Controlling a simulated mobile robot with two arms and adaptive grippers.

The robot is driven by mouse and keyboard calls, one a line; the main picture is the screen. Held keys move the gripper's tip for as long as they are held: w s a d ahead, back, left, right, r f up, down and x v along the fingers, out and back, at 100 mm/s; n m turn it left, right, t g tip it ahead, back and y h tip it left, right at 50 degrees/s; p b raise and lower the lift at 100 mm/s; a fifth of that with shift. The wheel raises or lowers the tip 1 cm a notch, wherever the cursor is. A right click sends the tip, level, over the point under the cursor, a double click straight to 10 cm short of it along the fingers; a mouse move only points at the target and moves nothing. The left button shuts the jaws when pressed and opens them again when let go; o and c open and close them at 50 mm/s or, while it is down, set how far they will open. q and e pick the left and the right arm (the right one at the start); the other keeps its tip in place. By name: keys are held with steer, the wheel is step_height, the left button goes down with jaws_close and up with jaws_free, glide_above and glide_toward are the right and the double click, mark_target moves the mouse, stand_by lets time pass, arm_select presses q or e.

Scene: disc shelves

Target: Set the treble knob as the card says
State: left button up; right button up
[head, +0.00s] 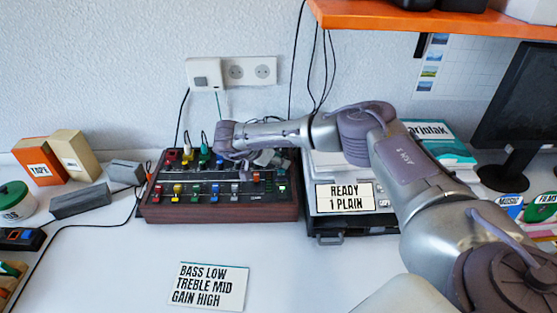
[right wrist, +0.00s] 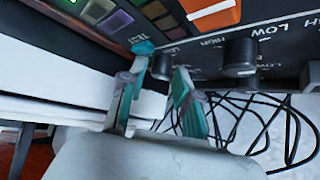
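The card (head: 208,286) lies flat in front of the mixer and reads "BASS LOW, TREBLE MID, GAIN HIGH". The mixer (head: 222,210) is a dark, wood-sided box with rows of coloured sliders. My right gripper (head: 245,160) is over its back right part, partly hidden by its own arm. My left gripper is not in view.
Another black knob (right wrist: 313,76) is cut off at the right edge. Black cables (right wrist: 260,125) loop below the knobs. Grey blocks (head: 80,201) lie left. The front table is clear around the card.

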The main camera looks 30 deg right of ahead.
steer(key=shift+a+r, duration=0.1)
steer(key=shift+a, duration=0.05)
steer(key=v, duration=1.1)
steer(key=shift+a+r, duration=0.2)
steer(key=shift+r, duration=0.1)
